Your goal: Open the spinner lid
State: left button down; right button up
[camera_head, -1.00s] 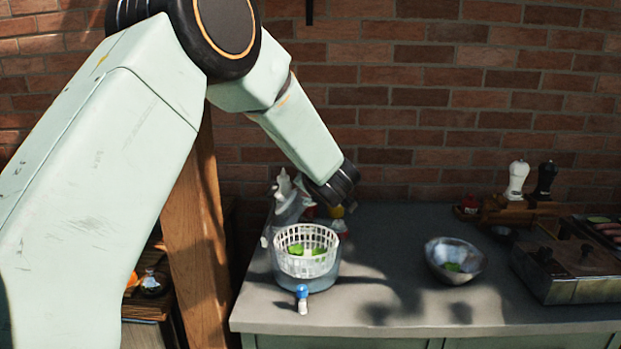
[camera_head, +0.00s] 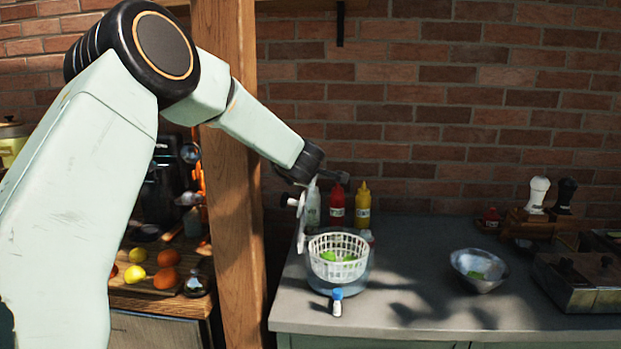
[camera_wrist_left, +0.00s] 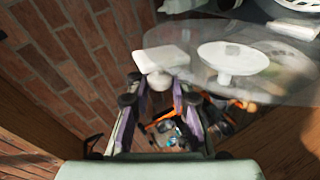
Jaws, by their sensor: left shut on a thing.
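The spinner bowl (camera_head: 322,282) stands at the counter's left end with its white basket (camera_head: 338,270) open on top and green leaves inside. The spinner lid (camera_head: 301,232) is off the bowl, hanging nearly edge-on above and to the left of its rim. In the left wrist view the lid is a clear disc (camera_wrist_left: 285,85) with a white knob and a white crank handle (camera_wrist_left: 160,58). My left gripper (camera_wrist_left: 158,95) is shut on the lid's handle. In the head view its fingers are small and partly hidden. My right gripper is in neither view.
A blue-capped shaker (camera_head: 337,303) stands before the bowl. Red (camera_head: 337,206) and yellow (camera_head: 362,205) bottles stand behind it. A metal bowl (camera_head: 479,270) sits to the right, with clear counter between. A wooden post (camera_head: 232,200) and fruit board (camera_head: 150,286) are on the left.

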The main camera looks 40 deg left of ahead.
pick_arm(q)
jog(key=shift+s+a+f+n+h+b, duration=0.2)
jog(key=shift+s+a+n+h+b, duration=0.15)
jog(key=shift+s+a, duration=0.35)
jog(key=shift+w+a, duration=0.15)
jog(key=shift+a, duration=0.05)
jog(key=shift+d, duration=0.1)
jog(key=c, duration=1.6)
grip_release()
jog(key=o, duration=0.4)
jog(key=shift+s+r, duration=0.2)
jog(key=shift+r, duration=0.05)
jog(key=shift+w+f, duration=0.1)
jog(key=shift+w, duration=0.1)
jog(key=v, duration=1.2)
jog(key=shift+s+f, duration=0.1)
jog(key=shift+s, duration=0.15)
